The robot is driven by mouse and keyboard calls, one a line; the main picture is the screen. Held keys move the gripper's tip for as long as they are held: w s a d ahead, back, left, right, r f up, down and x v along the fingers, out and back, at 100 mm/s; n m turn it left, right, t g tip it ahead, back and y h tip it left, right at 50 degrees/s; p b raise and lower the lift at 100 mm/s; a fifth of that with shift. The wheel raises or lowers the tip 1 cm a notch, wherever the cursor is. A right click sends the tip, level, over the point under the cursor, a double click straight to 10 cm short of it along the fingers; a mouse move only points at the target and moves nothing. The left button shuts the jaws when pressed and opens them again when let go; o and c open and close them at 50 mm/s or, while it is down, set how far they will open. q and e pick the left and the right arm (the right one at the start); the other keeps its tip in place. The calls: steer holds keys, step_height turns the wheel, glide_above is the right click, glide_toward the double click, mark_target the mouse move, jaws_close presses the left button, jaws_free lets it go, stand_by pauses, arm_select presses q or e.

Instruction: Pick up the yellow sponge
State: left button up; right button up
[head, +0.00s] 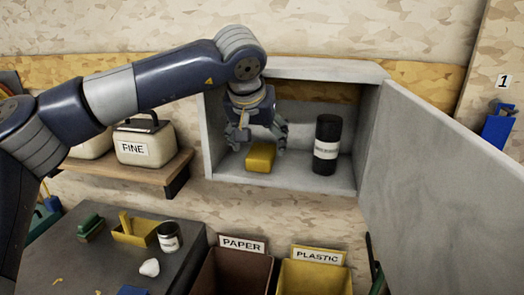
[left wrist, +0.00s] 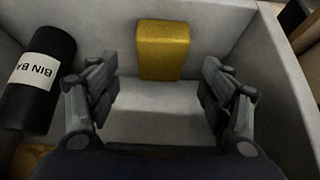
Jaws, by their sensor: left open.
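The yellow sponge (head: 261,158) lies on the floor of an open grey wall cabinet (head: 322,70), left of its middle. My left gripper (head: 257,146) reaches down into the cabinet, close to the sponge, with its fingers apart and nothing between them. In the left wrist view the sponge (left wrist: 162,50) is ahead of the gap between the two fingers (left wrist: 160,92), nearer the top of the picture. I see no contact between fingers and sponge. My right gripper is in neither view.
A black roll of bin bags (head: 327,144) stands right of the sponge; it shows at left in the wrist view (left wrist: 38,75). The cabinet door (head: 435,180) is swung open to the right. A shelf (head: 130,172) with labelled canisters is at left. PAPER (head: 235,275) and PLASTIC (head: 316,278) bins stand below.

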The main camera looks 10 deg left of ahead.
mark_target(261, 152)
arm_select(q)
steer(key=shift+w+f, duration=0.1)
steer(key=shift+f, duration=0.1)
steer(key=p+x, duration=0.1)
steer(key=x, duration=0.3)
steer(key=shift+w+a+f+p, duration=0.1)
steer(key=shift+p, duration=0.25)
steer(key=shift+w+f, duration=0.1)
steer(key=shift+f, duration=0.05)
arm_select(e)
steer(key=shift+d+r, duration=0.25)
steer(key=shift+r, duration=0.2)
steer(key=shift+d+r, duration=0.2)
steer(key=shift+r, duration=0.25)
arm_select(q)
steer(key=c, duration=1.1)
